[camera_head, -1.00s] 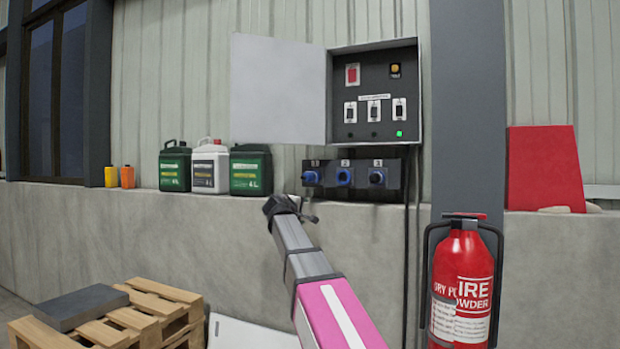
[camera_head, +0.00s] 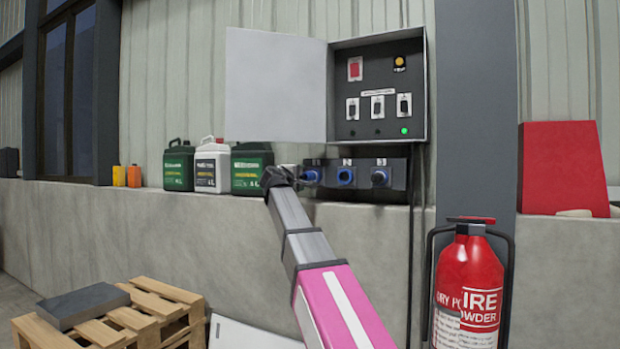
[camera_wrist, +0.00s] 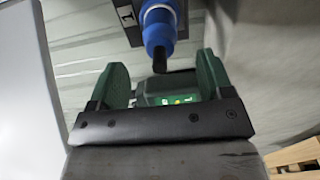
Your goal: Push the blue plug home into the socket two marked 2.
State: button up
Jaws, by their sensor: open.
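A dark socket strip (camera_head: 362,193) below the panel box carries three blue fittings in a row. The middle one, under the label 2, is a blue ring (camera_head: 346,176). The right one (camera_head: 380,177) and left one (camera_head: 311,175) are also blue; which holds a plug is too small to tell. My gripper (camera_head: 277,178) is at the strip's left end, level with the row. In the wrist view, my gripper (camera_wrist: 162,68) is open, with green fingers apart and empty.
An open panel box (camera_head: 377,90) with its door swung left is above the strip. Several canisters (camera_head: 212,168) stand on the ledge left of my gripper. A fire extinguisher (camera_head: 467,285) stands at right. A pallet (camera_head: 150,318) is low at left.

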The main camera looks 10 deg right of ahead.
aim_at(304, 177)
jog(key=x, duration=0.8)
jog(key=shift+w+d, duration=0.15)
jog(key=shift+w, duration=0.15)
jog(key=shift+w+d+r, duration=0.1)
jog(key=shift+w+r, duration=0.05)
dwell(0.7)
jog(key=c, duration=1.3)
jog(key=shift+o, duration=0.2)
jog(key=shift+v, duration=0.95)
jog(key=shift+f+v, duration=0.2)
jog(key=shift+v, duration=2)
